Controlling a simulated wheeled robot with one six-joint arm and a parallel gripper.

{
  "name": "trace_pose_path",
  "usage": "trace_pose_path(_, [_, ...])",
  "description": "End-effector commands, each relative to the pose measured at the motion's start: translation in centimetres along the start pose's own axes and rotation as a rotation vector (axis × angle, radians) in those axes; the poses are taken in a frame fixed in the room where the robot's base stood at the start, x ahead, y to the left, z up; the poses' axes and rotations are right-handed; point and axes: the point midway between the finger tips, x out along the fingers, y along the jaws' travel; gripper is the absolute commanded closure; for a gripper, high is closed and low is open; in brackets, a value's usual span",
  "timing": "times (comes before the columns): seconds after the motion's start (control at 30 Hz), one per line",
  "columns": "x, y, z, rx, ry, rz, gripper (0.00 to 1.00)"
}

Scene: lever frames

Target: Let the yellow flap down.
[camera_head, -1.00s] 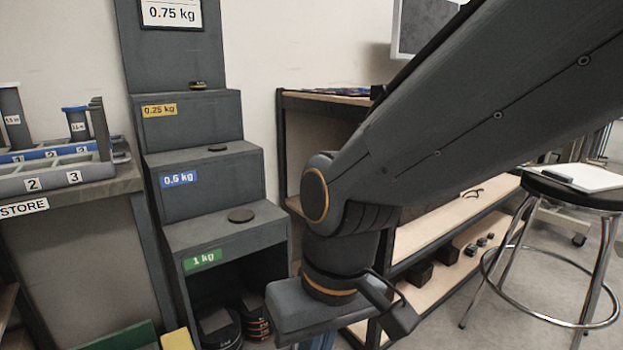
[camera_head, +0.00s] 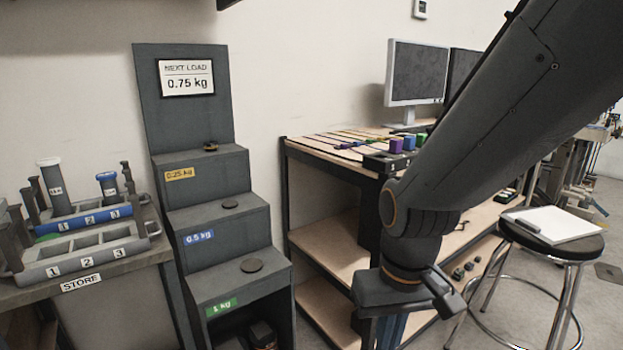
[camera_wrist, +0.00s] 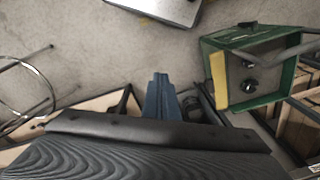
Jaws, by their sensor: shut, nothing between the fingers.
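The yellow flap (camera_wrist: 219,80) shows in the wrist view as a narrow upright-looking strip along the left side of a green box (camera_wrist: 278,90). Whether it stands up or hangs cannot be told from this angle. Two dark round things (camera_wrist: 249,72) lie in the box beside it. My gripper (camera_wrist: 161,78) is shut and empty, its blue fingers pointing up the picture, left of the flap and apart from it. In the head view, my gripper (camera_head: 384,332) points down at the bottom edge, its tips cut off. The flap is outside the head view.
A grey stepped stand (camera_head: 215,222) with weight labels is left of my arm. A store rack (camera_head: 85,240) is at far left. A wooden shelf unit (camera_head: 325,240) and a round stool (camera_head: 550,240) stand near the arm.

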Motion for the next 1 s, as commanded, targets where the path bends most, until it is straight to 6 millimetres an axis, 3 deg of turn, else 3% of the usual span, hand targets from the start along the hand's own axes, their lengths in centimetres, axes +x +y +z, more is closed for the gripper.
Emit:
trace_pose_path(0.03, [-1.9,0.8,0.5,0.022,-0.004,0.005,1.0])
trace_pose_path(0.4, [-7.9,5.4,2.4,0.138,-0.021,0.034,1.0])
trace_pose_path(0.53, [-8.7,6.3,2.8,0.159,-0.024,0.039,1.0])
trace_pose_path(0.77, [-8.8,6.7,2.9,0.166,-0.026,0.041,0.63])
trace_pose_path(0.83, [-8.8,6.7,2.9,0.166,-0.026,0.041,0.68])
trace_pose_path(1.0, [-8.8,6.7,2.9,0.165,-0.025,0.041,0.69])
